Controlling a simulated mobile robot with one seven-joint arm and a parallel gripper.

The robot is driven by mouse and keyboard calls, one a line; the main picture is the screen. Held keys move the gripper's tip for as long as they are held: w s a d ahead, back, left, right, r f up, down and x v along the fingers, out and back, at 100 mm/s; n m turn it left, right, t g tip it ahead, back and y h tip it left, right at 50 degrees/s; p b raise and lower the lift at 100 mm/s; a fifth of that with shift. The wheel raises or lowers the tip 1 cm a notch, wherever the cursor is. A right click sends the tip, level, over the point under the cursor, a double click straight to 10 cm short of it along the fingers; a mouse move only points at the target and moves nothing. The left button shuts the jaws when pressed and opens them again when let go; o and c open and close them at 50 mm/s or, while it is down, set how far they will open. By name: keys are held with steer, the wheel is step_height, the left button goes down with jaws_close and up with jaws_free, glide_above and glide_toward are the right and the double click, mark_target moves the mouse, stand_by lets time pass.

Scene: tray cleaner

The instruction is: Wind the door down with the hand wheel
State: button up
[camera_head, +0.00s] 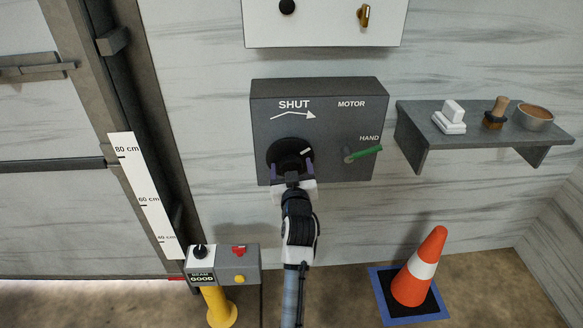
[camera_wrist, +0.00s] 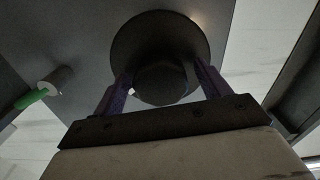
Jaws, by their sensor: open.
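The black round hand wheel (camera_head: 277,156) is on the front of a dark grey box (camera_head: 330,125) marked SHUT with an arrow pointing right. My gripper (camera_head: 291,170) is at the wheel, and its open purple fingers stand either side of the wheel's dark hub in the wrist view (camera_wrist: 163,80). I cannot tell whether they touch it. A white mark shows on the wheel's upper right. The green lever (camera_head: 366,154) points toward HAND; MOTOR is printed above. The large door (camera_head: 60,215) is at left, its lower edge low, below the 40 cm mark of the white scale (camera_head: 145,195).
A yellow post (camera_head: 218,305) carries a grey box (camera_head: 238,262) marked BEAM GOOD at lower left. A shelf (camera_head: 475,145) with a white block, brush and bowl is at right. An orange cone (camera_head: 419,268) stands on the floor. A white panel (camera_head: 325,25) is above.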

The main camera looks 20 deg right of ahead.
steer(key=shift+c, duration=0.3)
steer(key=c, duration=0.9)
steer(key=shift+c, duration=0.2)
steer(key=m+p, duration=0.2)
steer(key=m, duration=0.3)
steer(key=shift+w+a+m+p, duration=0.1)
steer(key=shift+m+p, duration=0.25)
steer(key=shift+m, duration=0.05)
steer(key=m+p, duration=0.2)
steer(key=m, duration=0.2)
steer(key=shift+m, duration=0.4)
steer(key=o, duration=1)
